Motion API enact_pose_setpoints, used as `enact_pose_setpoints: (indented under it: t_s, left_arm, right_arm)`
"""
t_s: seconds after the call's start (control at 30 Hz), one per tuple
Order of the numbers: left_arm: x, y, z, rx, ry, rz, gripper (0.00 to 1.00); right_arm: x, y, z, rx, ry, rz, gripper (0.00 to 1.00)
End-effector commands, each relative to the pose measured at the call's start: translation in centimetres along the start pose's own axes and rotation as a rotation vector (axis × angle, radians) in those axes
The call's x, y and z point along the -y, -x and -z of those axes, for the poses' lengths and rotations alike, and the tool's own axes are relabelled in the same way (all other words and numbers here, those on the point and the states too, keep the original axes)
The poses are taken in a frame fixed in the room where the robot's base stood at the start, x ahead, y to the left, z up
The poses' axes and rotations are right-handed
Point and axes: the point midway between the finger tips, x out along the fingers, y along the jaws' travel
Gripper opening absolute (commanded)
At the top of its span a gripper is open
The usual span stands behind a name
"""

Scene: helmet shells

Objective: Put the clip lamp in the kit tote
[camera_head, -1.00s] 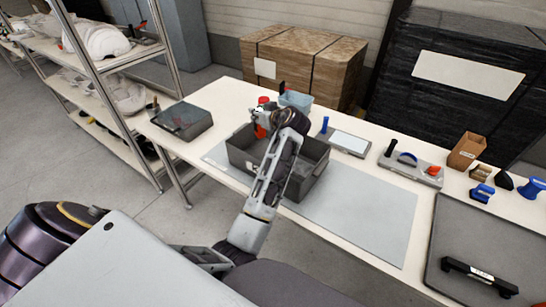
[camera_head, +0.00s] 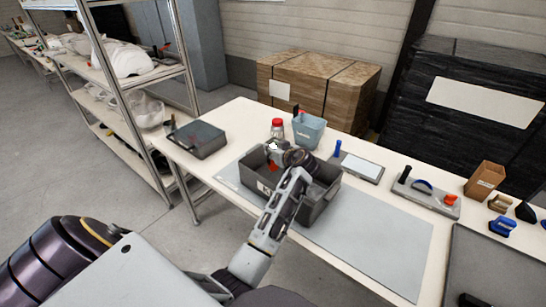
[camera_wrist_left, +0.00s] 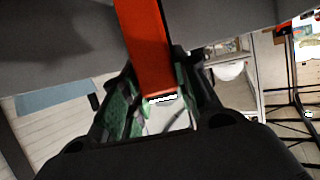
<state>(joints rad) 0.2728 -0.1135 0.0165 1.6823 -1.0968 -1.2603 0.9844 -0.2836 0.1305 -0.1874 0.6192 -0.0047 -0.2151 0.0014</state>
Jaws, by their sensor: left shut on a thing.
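The kit tote (camera_head: 319,203) is a dark grey open bin with a white label on the mat, in the middle of the head view. My left gripper (camera_head: 272,155) is over the tote's far left part, pointing down. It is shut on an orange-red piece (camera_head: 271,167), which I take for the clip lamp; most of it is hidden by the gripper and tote. In the left wrist view the orange-red bar (camera_wrist_left: 147,45) sits between the green-padded fingers (camera_wrist_left: 155,103). Dark grey surfaces fill the top of that view. My right gripper is not in view.
A red-lidded jar (camera_head: 277,129) and a blue bin (camera_head: 309,131) stand just behind the tote. A grey case (camera_head: 197,139) is at the left table end. A tray with a white sheet (camera_head: 357,167) and several tools lie right. The front mat (camera_head: 375,243) is clear.

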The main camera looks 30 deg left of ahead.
Motion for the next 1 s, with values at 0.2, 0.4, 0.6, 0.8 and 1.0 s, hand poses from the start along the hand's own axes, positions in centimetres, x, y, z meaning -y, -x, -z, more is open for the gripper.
enact_pose_setpoints:
  t_s: [0.2,0.4,0.6,0.8,1.0]
  left_arm:
    - [0.0,-0.8,-2.0,0.0,-0.004,0.0,0.04]
    - [0.1,-1.3,-3.2,0.0,-0.002,0.0,0.04]
    - [0.0,-1.3,-3.2,0.0,-0.001,0.0,0.04]
    - [0.0,-1.4,-3.4,0.0,-0.001,0.0,0.04]
    - [0.0,-1.4,-3.5,0.001,-0.001,0.0,0.44]
  right_arm:
    - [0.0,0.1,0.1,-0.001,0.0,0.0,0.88]
    - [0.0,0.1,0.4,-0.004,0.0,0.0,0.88]
    - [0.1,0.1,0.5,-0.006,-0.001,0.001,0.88]
    - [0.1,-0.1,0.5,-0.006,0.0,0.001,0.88]
    - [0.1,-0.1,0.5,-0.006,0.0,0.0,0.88]
